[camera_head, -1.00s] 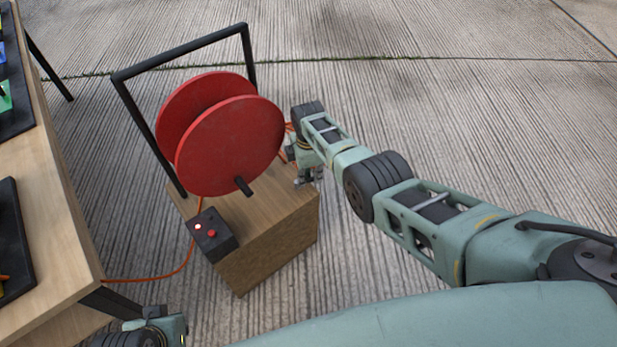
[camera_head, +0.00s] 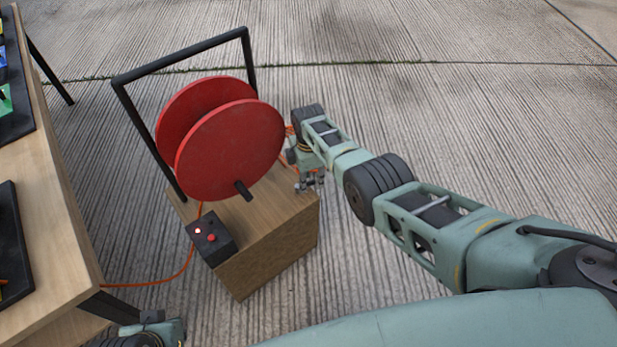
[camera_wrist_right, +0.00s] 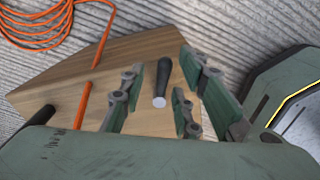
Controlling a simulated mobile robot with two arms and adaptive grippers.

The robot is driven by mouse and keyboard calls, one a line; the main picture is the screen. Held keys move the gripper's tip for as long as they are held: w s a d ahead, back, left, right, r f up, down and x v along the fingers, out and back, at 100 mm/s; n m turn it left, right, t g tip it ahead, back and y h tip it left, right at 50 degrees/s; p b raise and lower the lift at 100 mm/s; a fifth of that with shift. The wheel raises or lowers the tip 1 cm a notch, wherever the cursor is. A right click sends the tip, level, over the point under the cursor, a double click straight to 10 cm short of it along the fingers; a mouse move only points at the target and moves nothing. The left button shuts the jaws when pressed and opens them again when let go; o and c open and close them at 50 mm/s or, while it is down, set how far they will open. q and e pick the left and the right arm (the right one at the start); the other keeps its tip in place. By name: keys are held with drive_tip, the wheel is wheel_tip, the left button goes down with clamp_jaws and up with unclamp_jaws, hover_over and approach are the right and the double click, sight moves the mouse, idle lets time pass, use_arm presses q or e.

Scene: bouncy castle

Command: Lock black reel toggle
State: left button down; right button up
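The red reel (camera_head: 230,150) stands in a black frame on a wooden box (camera_head: 270,255). A black toggle (camera_wrist_right: 162,80) with a pale tip stands out from the box's wooden face in the right wrist view. In the head view I cannot make it out behind my right gripper (camera_head: 309,184). The right gripper is open, with its fingers on either side of the toggle and visible gaps between them and it. My left gripper (camera_head: 168,332) is only partly in view at the bottom left, and its fingers are not clear.
A black control box (camera_head: 212,238) with a lit red light and red button sits on the box's near corner. An orange cord (camera_head: 150,283) runs to the left table (camera_head: 65,225); coiled orange cord (camera_wrist_right: 45,22) lies on the ground. Concrete beyond is clear.

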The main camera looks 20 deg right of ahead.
drive_tip(key=shift+a, duration=0.1)
wheel_tip(320, 180, up, 12)
idle(0.7)
idle(0.3)
